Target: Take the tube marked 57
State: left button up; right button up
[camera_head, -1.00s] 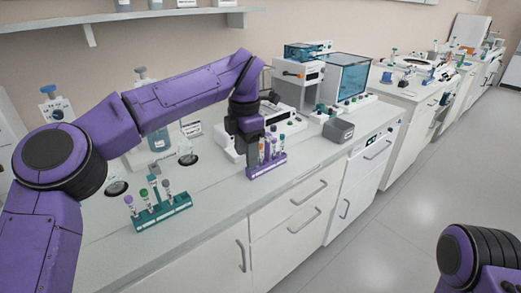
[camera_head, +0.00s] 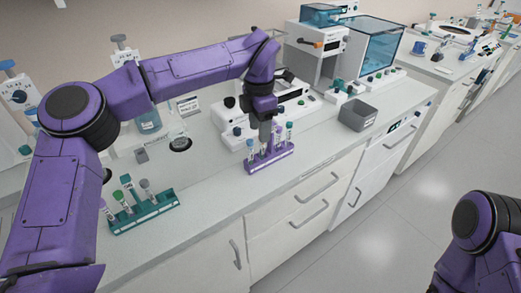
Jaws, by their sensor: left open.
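A purple rack (camera_head: 270,162) on the counter holds several upright capped tubes (camera_head: 277,136). My left gripper (camera_head: 265,135) points down at this rack, among its tubes. Its fingers partly cover the tubes, and I cannot tell whether they touch one. A teal rack (camera_head: 145,215) nearer and to the left holds several capped tubes (camera_head: 146,191). The markings on the tubes are too small to read, so I cannot tell which one is 57. My right arm shows at the lower right edge, with its gripper out of the picture.
A bottle (camera_head: 148,118) stands behind my left arm. Bare counter (camera_head: 215,183) lies between the two racks, and the floor (camera_head: 400,215) is clear.

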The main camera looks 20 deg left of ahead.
pick_arm(q)
send_over(262, 152)
jog(key=w, duration=0.1)
notch_tip(262, 152, down, 5)
jog(key=shift+w+a+f+p, duration=0.1)
jog(key=shift+w+f+p, duration=0.05)
jog(key=shift+p, duration=0.25)
jog(key=shift+w+f, duration=0.15)
jog(key=shift+f, duration=0.05)
jog(key=shift+s+a+r, duration=0.1)
jog(key=shift+s+r, duration=0.05)
jog(key=shift+s, duration=0.05)
jog(key=shift+s+r, duration=0.2)
jog(key=shift+s, duration=0.1)
jog(key=shift+c, duration=1.2)
jog(key=shift+s, duration=0.1)
jog(key=c, duration=0.5)
jog(key=shift+c, duration=0.8)
jog(key=shift+w+f, duration=0.1)
jog(key=shift+w, duration=0.1)
pick_arm(e)
jog(key=shift+w+r, duration=0.4)
jog(key=shift+r, duration=0.1)
